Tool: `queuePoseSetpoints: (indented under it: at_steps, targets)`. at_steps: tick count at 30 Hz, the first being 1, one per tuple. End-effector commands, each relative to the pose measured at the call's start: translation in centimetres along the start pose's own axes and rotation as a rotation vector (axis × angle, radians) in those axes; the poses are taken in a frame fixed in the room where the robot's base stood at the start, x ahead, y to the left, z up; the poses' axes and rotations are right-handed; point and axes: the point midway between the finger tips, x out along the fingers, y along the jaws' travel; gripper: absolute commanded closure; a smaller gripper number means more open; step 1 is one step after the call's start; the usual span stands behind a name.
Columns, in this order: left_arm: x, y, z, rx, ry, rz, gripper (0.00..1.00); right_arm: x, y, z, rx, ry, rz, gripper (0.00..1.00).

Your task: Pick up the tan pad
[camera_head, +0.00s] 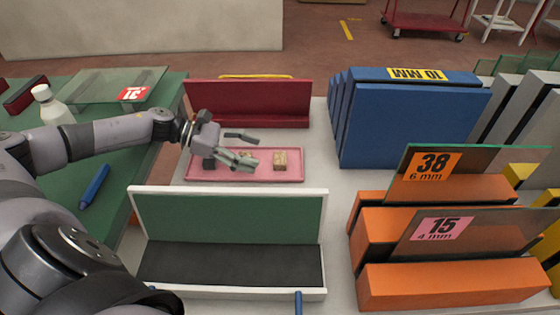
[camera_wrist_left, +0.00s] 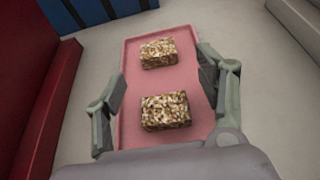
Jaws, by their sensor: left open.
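Two speckled tan pads lie on the pink tray (camera_head: 215,175). In the head view one tan pad (camera_head: 280,160) shows right of my left gripper (camera_head: 252,148); the other is mostly hidden by the fingers. In the left wrist view the nearer pad (camera_wrist_left: 165,111) lies between the two open fingers of my left gripper (camera_wrist_left: 162,78), and the farther pad (camera_wrist_left: 158,53) lies beyond, roughly level with the fingertips. The gripper is open and holds nothing; its exact height over the tray is hard to tell. My right gripper is not in view.
A dark red rack (camera_head: 250,103) stands behind the tray, and a white-framed green rack (camera_head: 230,218) stands in front. Blue slotted blocks (camera_head: 410,120) and orange racks with glass panes (camera_head: 440,285) are to the right. A bottle (camera_head: 50,105) and blue marker (camera_head: 94,186) are on the green table.

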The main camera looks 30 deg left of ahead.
Motion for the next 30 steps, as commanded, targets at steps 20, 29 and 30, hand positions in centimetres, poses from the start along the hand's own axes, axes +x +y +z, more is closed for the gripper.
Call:
queuePoseSetpoints:
  at_steps: [20,29,30]
  targets:
    - [5.7,0.3,0.2,-0.001,0.001,0.000,0.35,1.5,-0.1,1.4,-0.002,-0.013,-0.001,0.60]
    - [5.6,0.3,0.1,0.000,0.002,0.000,0.49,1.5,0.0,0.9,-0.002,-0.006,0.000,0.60]
    - [5.6,0.3,0.1,0.000,0.002,0.000,0.52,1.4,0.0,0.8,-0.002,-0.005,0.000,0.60]
